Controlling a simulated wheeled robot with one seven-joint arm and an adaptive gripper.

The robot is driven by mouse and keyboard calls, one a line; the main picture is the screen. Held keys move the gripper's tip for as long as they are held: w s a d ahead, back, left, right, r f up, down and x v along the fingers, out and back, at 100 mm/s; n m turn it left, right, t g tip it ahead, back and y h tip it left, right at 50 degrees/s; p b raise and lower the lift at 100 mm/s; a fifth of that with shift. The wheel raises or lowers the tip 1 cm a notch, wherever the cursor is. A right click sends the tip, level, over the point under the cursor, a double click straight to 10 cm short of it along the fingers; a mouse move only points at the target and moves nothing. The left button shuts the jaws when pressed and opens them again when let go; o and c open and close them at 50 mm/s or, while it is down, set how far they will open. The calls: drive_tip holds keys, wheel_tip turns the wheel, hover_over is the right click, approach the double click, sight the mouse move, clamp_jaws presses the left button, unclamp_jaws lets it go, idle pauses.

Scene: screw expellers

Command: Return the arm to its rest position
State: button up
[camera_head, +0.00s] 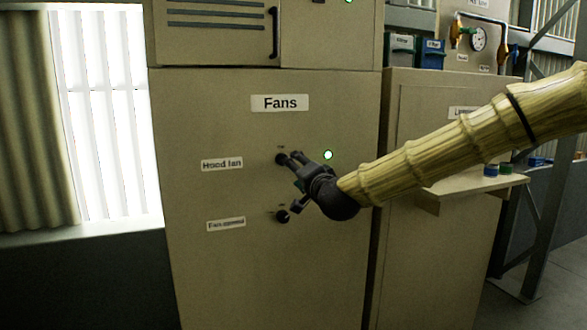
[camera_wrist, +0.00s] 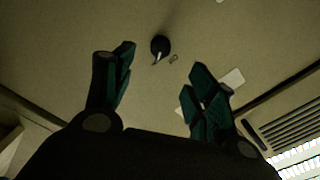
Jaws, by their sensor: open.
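My arm (camera_head: 450,145) reaches in from the right in the head view, its sleeve pale and ribbed. My gripper (camera_head: 288,182) is at the front of the beige Fans cabinet (camera_head: 240,285), close to the Hood fan knob (camera_head: 281,159) and the lower fan knob (camera_head: 283,216). It partly overlaps both knobs in that view, and I cannot tell whether it touches either. In the wrist view my gripper (camera_wrist: 160,78) has its dark green fingers spread, with nothing between them. A black knob (camera_wrist: 160,46) with a white mark shows beyond the fingertips.
A lit round lamp (camera_head: 328,155) is right of the upper knob. A small shelf (camera_head: 470,190) juts out under my arm at the right, with blue and green items on it. A metal frame (camera_head: 550,220) stands farther right. A bright window (camera_head: 105,110) is at the left.

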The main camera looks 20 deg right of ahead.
drive_tip(key=shift+s, duration=0.55)
drive_tip(key=shift+f, duration=0.1)
